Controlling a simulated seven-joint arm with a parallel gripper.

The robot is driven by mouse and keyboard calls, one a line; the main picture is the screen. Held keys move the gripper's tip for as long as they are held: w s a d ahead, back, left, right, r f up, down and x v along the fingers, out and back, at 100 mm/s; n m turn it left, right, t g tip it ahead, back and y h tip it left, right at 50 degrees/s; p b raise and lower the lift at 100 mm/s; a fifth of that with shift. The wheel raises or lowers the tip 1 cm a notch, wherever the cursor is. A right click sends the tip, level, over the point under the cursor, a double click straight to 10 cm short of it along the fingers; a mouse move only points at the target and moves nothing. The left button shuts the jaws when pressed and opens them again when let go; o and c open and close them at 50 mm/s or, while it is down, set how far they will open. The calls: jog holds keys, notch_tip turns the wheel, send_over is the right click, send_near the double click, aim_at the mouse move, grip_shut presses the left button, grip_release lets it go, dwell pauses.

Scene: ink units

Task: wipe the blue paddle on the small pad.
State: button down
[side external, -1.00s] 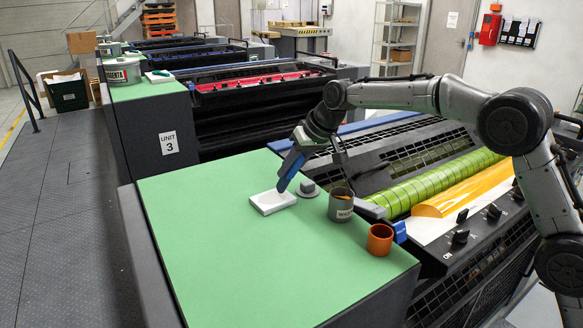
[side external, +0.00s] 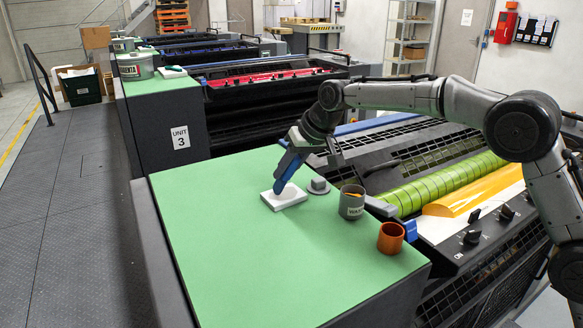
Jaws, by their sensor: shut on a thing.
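My gripper (side external: 298,140) is shut on the blue paddle (side external: 288,172) and holds it tilted, with its lower end down over the small white pad (side external: 290,204). The paddle's tip overlaps the pad in the picture and looks to be at its surface; firm contact is hard to tell. The pad lies flat on the green top, and the paddle hides part of its far left side.
On the green top (side external: 240,260), a grey lidded piece (side external: 319,186), a grey tin (side external: 352,204) and an orange cup (side external: 391,238) stand right of the pad. A press with a green roller (side external: 440,182) lies beyond. The left and front of the top are clear.

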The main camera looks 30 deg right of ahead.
jog(key=shift+a, duration=0.75)
jog(key=shift+d+f, duration=0.2)
jog(key=shift+d, duration=0.7)
jog(key=shift+w+d+r, duration=0.1)
jog(key=shift+d, duration=1.05)
jog(key=shift+w+d+r, duration=0.1)
jog(key=shift+d, duration=1.05)
notch_tip(320, 180, up, 6)
